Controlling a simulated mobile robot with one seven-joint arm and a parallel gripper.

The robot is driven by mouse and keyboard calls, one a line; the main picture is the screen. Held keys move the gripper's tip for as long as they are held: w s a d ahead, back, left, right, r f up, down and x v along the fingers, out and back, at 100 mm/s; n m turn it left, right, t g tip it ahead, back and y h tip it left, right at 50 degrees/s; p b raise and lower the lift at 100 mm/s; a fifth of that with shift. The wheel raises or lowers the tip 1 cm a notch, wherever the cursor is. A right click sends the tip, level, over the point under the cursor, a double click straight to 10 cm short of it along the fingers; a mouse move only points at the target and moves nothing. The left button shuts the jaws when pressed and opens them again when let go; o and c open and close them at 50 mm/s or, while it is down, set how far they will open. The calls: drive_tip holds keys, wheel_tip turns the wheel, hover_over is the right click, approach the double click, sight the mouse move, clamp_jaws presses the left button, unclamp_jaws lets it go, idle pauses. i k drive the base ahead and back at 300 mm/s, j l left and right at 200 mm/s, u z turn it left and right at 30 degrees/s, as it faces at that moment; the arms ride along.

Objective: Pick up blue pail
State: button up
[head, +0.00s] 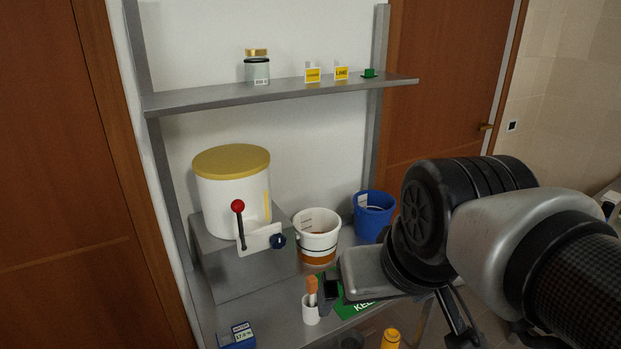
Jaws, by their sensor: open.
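The blue pail (372,219) stands upright at the back right of the lower grey shelf, with a pale label inside its rim. Its lower right side is close to my arm in the picture, and its rim is clear. My gripper (329,290) is in front of the pail, lower and to the left in the picture, over the front of the shelf. It is open and apart from the pail. Its fingers are small and dark here, and nothing shows held between them.
A white bucket (317,240) stands left of the pail. A white tank (232,193) with a yellow lid and red-knobbed lever sits on a grey block. An upper shelf (210,98) overhangs.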

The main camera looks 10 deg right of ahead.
sight(373, 216)
drive_tip(key=l+z, duration=0.3)
drive_tip(key=l, duration=0.25)
drive_tip(key=i+l+u, duration=0.1)
drive_tip(key=i+l, duration=0.15)
drive_tip(key=i+l+u, duration=0.15)
drive_tip(key=l, duration=0.25)
drive_tip(key=i+l+u, duration=0.1)
drive_tip(key=i+l, duration=0.25)
drive_tip(key=i+l+u, duration=0.15)
drive_tip(key=l, duration=0.25)
drive_tip(key=i+l+u, duration=0.1)
drive_tip(key=i+l, duration=0.15)
drive_tip(key=l, duration=0.15)
